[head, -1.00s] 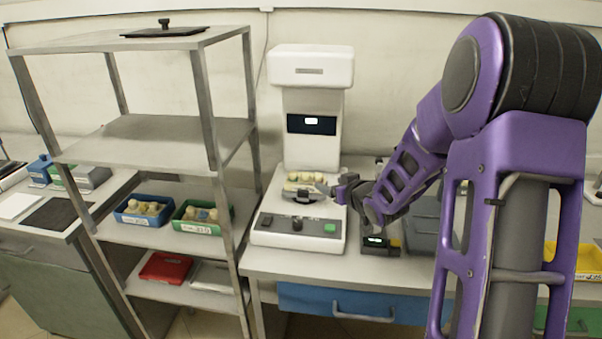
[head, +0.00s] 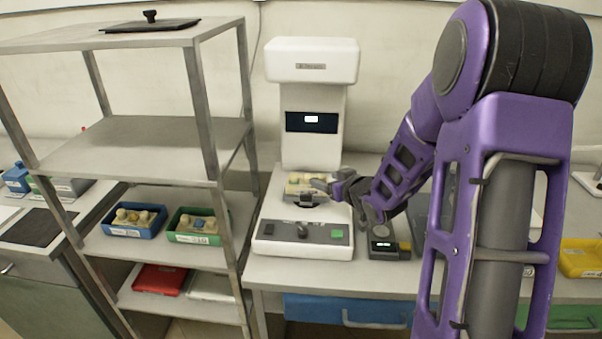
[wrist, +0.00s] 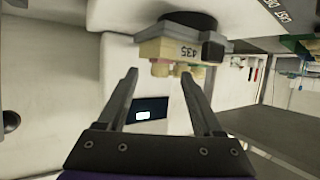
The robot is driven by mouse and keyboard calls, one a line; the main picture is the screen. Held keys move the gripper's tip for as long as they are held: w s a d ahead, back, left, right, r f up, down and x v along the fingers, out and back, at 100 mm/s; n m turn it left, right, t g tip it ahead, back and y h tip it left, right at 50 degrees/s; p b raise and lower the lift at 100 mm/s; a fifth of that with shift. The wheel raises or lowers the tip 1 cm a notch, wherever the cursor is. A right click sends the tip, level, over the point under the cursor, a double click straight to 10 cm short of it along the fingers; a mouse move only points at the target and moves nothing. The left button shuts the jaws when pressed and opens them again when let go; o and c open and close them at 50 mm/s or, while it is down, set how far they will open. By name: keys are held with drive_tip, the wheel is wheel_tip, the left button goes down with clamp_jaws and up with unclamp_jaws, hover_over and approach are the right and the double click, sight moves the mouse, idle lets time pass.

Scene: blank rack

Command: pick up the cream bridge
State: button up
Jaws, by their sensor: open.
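A cream block marked 435 (wrist: 178,50) carries several small cream, pink and yellowish pieces (wrist: 172,70). It sits on the dark stage (head: 308,199) of a white bench machine (head: 302,238), and the block also shows in the head view (head: 297,184). I cannot tell which of the small pieces is the cream bridge. My gripper (head: 322,186) is at the right side of the stage. In the wrist view my gripper (wrist: 160,76) is open and empty, its fingertips pointing toward the pieces, with a small gap apparent.
A metal shelf (head: 135,130) stands left of the machine, holding a blue bin (head: 133,233) and a green bin (head: 198,238) with small pieces. A small dark device (head: 385,248) lies right of the machine. A yellow tray (head: 585,262) is at far right.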

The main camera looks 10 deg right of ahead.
drive_tip(key=shift+w+a+f, duration=0.1)
drive_tip(key=shift+w+f, duration=0.05)
drive_tip(key=shift+w, duration=0.15)
clamp_jaws()
idle(0.4)
